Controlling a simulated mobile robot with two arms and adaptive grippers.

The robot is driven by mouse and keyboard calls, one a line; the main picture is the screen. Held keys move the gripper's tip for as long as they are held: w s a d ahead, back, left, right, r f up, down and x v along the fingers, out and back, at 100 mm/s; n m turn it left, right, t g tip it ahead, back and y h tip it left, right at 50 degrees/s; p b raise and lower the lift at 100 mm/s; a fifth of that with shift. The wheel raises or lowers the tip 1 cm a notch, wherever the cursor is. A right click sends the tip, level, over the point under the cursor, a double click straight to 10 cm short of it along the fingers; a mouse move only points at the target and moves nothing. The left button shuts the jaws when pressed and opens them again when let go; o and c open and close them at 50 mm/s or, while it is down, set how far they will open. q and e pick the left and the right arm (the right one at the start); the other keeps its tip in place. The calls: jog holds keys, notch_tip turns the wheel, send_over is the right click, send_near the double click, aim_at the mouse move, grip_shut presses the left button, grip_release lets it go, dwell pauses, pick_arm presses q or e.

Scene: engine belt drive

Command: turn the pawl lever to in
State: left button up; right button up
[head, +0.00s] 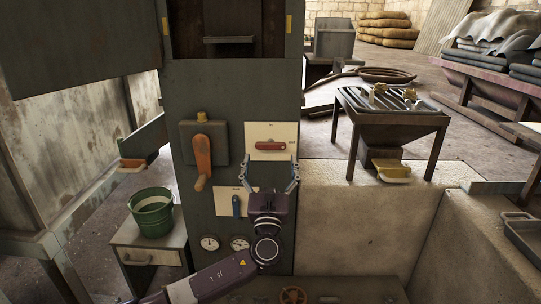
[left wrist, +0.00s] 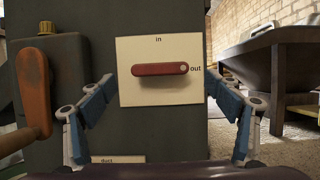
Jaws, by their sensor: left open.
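The pawl lever is a red bar (head: 270,146) on a white plate (head: 257,153) on the dark panel. In the left wrist view the red bar (left wrist: 160,69) lies level, its pale-dotted end at the right beside the word "out". The word "in" stands at the top of the plate (left wrist: 150,95). My left gripper (head: 270,168) is open and empty, just below the lever in the head view. In the left wrist view its two fingers (left wrist: 161,85) stand apart on either side of the plate, not visibly touching the lever. My right gripper is not in view.
An orange handle (head: 203,162) on a dark box is left of the plate. A blue lever (head: 236,206) on its own plate and gauges (head: 209,242) sit lower. A green bucket (head: 152,211) stands at the left. A pale low wall (head: 345,220) runs right of the panel.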

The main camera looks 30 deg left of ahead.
aim_at(271, 149)
pick_arm(q)
jog(key=shift+x, duration=1.8)
jog(key=c, duration=1.2)
jog(key=shift+o, duration=0.2)
jog(key=shift+f, duration=0.1)
